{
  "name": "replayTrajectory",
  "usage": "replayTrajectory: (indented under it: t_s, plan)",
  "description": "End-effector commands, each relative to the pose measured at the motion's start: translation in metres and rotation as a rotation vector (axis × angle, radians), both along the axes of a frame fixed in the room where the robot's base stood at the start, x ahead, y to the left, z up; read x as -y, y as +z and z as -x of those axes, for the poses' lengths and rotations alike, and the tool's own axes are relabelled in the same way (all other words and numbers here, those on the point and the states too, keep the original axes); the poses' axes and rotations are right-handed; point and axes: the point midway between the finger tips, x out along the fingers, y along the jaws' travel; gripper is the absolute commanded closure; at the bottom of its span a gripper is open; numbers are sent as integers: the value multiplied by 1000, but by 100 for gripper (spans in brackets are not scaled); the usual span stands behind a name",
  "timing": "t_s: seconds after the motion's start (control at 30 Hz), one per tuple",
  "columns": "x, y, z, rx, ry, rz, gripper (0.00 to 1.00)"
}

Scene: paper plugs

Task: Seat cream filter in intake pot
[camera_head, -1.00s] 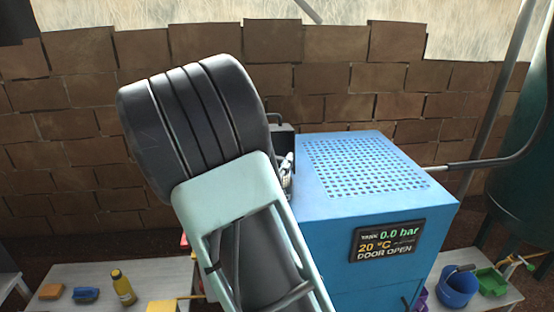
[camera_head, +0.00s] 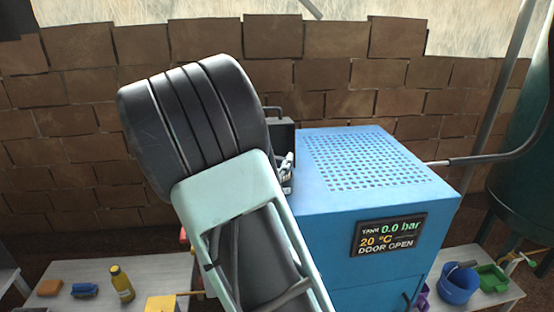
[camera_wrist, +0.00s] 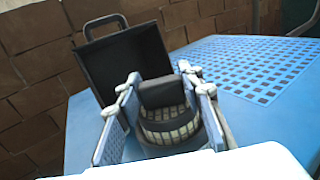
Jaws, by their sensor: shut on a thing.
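The cream filter (camera_wrist: 165,113), with cream pleated bands and dark bands and cap, stands between my two fingers in the wrist view. My gripper (camera_wrist: 163,103) is shut on it. Right behind it is a black open box or hinged lid with a loop handle (camera_wrist: 120,65), beside the blue cabinet top. In the head view this black part (camera_head: 282,137) stands at the cabinet's left edge, and my fingertips (camera_head: 287,170) show just below it. My arm hides the filter there. I cannot tell whether the black part is the intake pot, or whether the filter touches it.
The blue cabinet (camera_head: 340,200) has a perforated top and a display reading 0.0 bar, 20 °C, DOOR OPEN. A bench at lower left holds a yellow bottle (camera_head: 121,283), a blue brush (camera_head: 85,290) and an orange block (camera_head: 49,288). A blue bucket (camera_head: 459,284) stands at right.

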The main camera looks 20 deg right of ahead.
Motion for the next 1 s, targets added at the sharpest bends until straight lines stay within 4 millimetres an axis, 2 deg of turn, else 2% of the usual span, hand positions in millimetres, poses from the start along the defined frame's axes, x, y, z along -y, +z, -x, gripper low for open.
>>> replayTrajectory:
  t_s: [0.1,0.13,0.3,0.67,0.77,1.0]
  plan:
    - [0,0,0,1,0,1,100]
    - [0,0,0,1,0,1,64]
    - [0,0,0,1,0,1,46]
    - [-3,0,3,0,1,-1,45]
    - [-13,0,10,0,4,-1,45]
    - [-49,0,46,0,5,-1,45]
